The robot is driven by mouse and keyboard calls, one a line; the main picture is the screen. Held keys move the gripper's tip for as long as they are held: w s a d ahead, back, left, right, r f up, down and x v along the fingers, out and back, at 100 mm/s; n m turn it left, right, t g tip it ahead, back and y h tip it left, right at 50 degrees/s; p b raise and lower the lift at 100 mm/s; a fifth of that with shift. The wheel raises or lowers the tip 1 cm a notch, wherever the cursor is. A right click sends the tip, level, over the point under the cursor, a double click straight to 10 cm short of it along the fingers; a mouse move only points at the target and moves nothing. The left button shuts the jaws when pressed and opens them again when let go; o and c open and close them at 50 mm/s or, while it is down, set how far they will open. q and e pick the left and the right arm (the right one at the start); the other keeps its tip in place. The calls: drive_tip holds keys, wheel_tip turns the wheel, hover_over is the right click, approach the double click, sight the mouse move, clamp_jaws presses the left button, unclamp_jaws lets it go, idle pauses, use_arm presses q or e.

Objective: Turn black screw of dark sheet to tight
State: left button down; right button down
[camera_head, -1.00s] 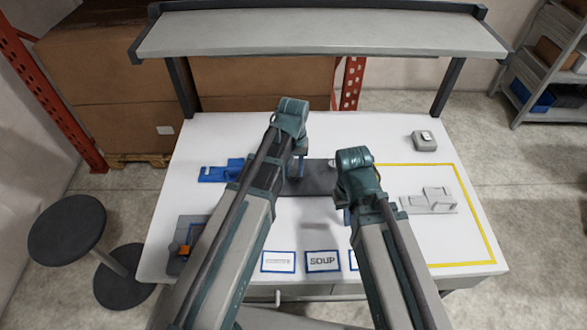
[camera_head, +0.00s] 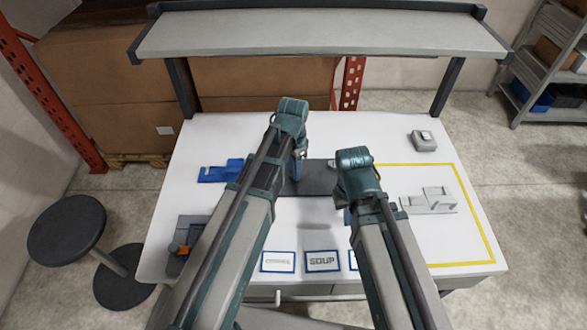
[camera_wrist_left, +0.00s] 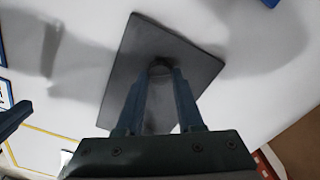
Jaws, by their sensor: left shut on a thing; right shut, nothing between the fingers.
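The dark sheet (camera_head: 320,184) lies flat on the white table, partly behind my arms in the head view. It fills the middle of the left wrist view (camera_wrist_left: 190,65) as a dark grey plate. My left gripper (camera_head: 297,176) points down over the sheet's left part. In the left wrist view its fingers (camera_wrist_left: 160,76) are shut on the black screw (camera_wrist_left: 160,69), a small round dark head on the sheet. I cannot tell how tight the screw is. My right gripper (camera_head: 343,205) is shut and empty at the sheet's right front, mostly hidden behind its wrist.
A blue fixture (camera_head: 215,173) lies left of the sheet. A grey fixture (camera_head: 430,202) lies inside the yellow outline on the right. A grey box (camera_head: 424,141) sits at the back right. Label cards, one reading SOUP (camera_head: 322,261), lie along the front. A shelf (camera_head: 320,35) spans the back.

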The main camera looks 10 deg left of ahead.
use_arm(q)
drive_tip(key=m, duration=0.6)
drive_tip(key=shift+a, duration=0.1)
idle(0.5)
drive_tip(key=shift+w, duration=0.1)
drive_tip(key=c, duration=0.5)
unclamp_jaws()
drive_tip(key=shift+r, duration=0.15)
use_arm(e)
drive_tip(key=shift+r, duration=0.2)
use_arm(q)
wheel_tip(320, 180, up, 12)
drive_tip(key=p, duration=1.2)
use_arm(e)
wheel_tip(320, 180, up, 12)
drive_tip(key=shift+f, duration=0.15)
